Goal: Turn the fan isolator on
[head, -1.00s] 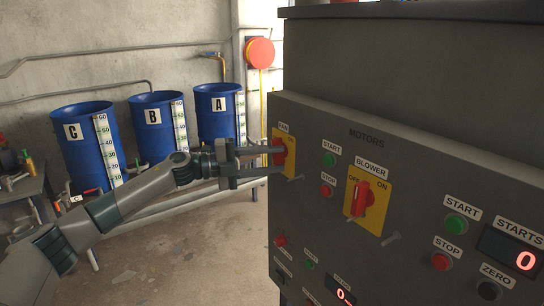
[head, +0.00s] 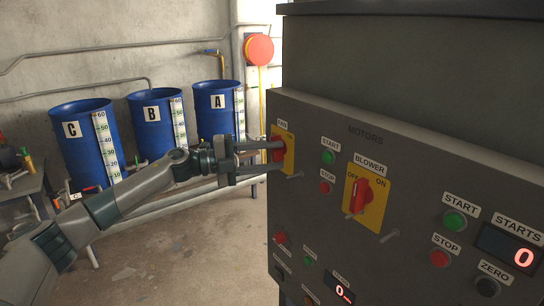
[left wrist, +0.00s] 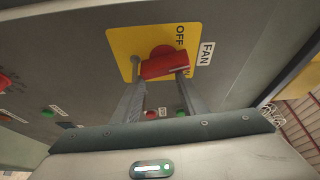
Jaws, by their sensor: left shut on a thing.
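The fan isolator is a red handle (left wrist: 163,66) on a yellow plate (left wrist: 122,42) marked OFF and ON, under a FAN label. In the head view its plate (head: 289,153) is at the left edge of the grey motors panel. My left gripper (head: 273,157) reaches it from the left. In the left wrist view my left gripper (left wrist: 158,84) has its fingers on either side of the handle, shut on it. The handle's end lies near the partly covered ON mark. I cannot tell its exact setting. My right gripper is out of view.
The blower isolator (head: 362,195) sits to the right on the same panel, with a lock pin (head: 390,236) below it. Start and stop buttons (head: 328,157) are close to the fan plate. Blue drums (head: 158,122) stand behind my arm.

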